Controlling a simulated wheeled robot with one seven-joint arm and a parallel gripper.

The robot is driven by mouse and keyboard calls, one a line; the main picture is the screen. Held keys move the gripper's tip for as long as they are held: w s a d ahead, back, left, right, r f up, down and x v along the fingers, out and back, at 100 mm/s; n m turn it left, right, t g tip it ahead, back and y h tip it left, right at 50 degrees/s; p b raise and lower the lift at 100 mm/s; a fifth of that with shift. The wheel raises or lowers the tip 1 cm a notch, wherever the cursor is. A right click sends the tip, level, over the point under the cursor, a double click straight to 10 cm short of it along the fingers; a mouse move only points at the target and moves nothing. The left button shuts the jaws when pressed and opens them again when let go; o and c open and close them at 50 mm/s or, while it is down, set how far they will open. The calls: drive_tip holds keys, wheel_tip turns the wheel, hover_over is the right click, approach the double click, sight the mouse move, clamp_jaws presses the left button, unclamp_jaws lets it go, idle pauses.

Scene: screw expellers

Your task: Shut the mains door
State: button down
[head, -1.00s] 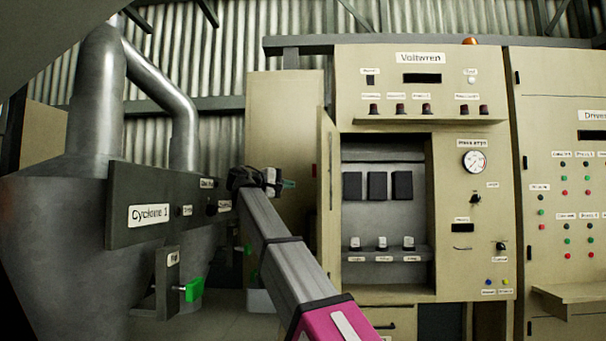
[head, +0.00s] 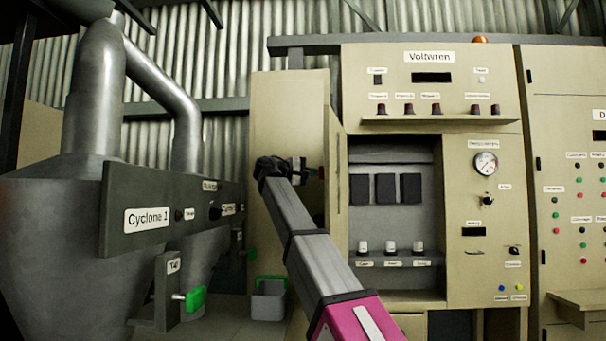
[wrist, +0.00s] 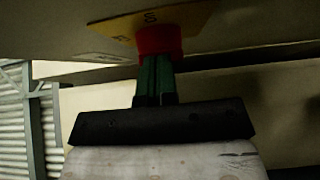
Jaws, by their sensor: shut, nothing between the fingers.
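The mains door (head: 338,190) is the narrow tan panel hinged at the left of the open compartment in the Voltwren cabinet. It stands open, seen nearly edge-on in the head view. My gripper (head: 312,172) is just left of the door, at its upper half. In the wrist view the gripper's green fingers (wrist: 156,80) are together and hold nothing. Their tips are at a red button (wrist: 160,42) on a yellow plate (wrist: 188,22) with partly hidden lettering. I cannot tell whether the tips touch the button.
The compartment (head: 390,225) shows several black blocks and white-topped switches. A tall tan cabinet (head: 285,120) stands behind my gripper. At left are the Cyclone 1 panel (head: 160,190), a green handle (head: 195,299) and a grey bucket (head: 268,305) on the floor.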

drive_tip(key=shift+w+d, duration=0.2)
drive_tip(key=shift+d, duration=0.1)
